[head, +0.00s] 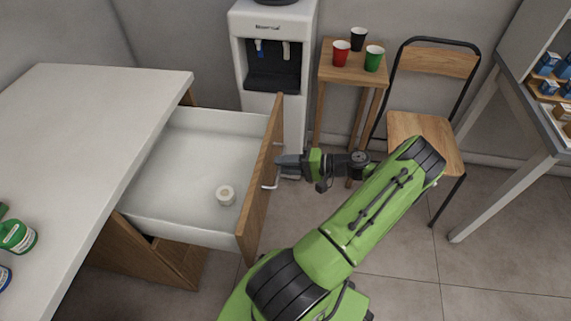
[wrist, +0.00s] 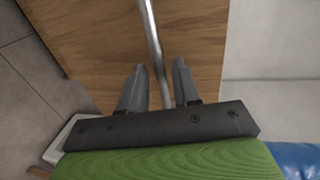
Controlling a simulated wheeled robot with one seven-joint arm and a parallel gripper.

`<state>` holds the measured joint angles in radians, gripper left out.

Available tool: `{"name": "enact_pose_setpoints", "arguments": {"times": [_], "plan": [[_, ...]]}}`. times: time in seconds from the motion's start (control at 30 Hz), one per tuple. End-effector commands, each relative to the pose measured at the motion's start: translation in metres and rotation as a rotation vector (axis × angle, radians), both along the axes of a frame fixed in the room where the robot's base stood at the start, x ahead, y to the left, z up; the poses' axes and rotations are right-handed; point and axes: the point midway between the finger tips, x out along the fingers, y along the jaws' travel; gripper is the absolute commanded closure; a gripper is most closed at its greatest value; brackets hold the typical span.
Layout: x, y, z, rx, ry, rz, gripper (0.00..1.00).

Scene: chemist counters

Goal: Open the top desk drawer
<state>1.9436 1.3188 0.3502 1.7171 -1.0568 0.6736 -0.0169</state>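The top desk drawer (head: 190,170) is pulled far out from under the white desk top (head: 90,110). The wooden drawer front (head: 262,185) carries a metal bar handle (head: 271,186). My gripper (head: 281,162) is at the outer side of the drawer front, by the handle. In the wrist view, the handle (wrist: 153,45) runs between the two fingers of my gripper (wrist: 158,82). The fingers are spread, with a gap on each side of the bar.
A water dispenser (head: 272,55) stands behind the drawer. A small wooden stand (head: 350,75) with red, black and green cups and a chair (head: 420,125) are to its right. Open floor (head: 400,260) lies to the right of my arm.

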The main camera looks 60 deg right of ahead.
Motion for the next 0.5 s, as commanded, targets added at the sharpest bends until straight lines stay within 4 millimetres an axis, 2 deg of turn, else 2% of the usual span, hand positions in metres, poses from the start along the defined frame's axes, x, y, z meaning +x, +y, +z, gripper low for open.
{"name": "enact_pose_setpoints", "arguments": {"times": [0.33, 0.43, 0.5], "plan": [[-0.003, -0.002, 0.002, -0.002, -0.003, -0.002, 0.63], [-0.017, -0.007, 0.005, -0.003, -0.002, -0.005, 0.63], [-0.034, -0.013, 0.010, -0.005, -0.003, -0.006, 0.63]]}}
